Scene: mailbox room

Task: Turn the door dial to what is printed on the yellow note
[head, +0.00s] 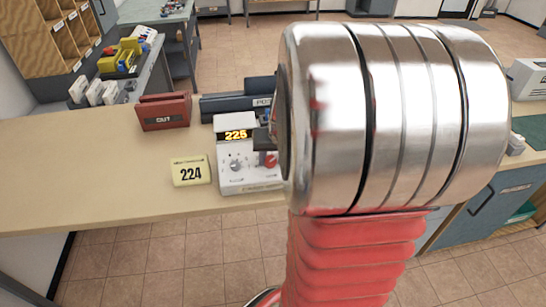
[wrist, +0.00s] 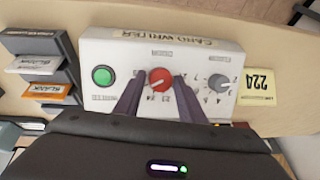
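The box's lit display (head: 236,135) reads 225. In the head view my arm hides most of the gripper.
A green button (wrist: 103,76) is on the box beside the red dial. A red OUT tray (head: 164,111) and a dark tray (head: 232,106) stand behind on the counter (head: 90,165). Card slots (wrist: 42,65) stand close to the box. The counter's left part is clear.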

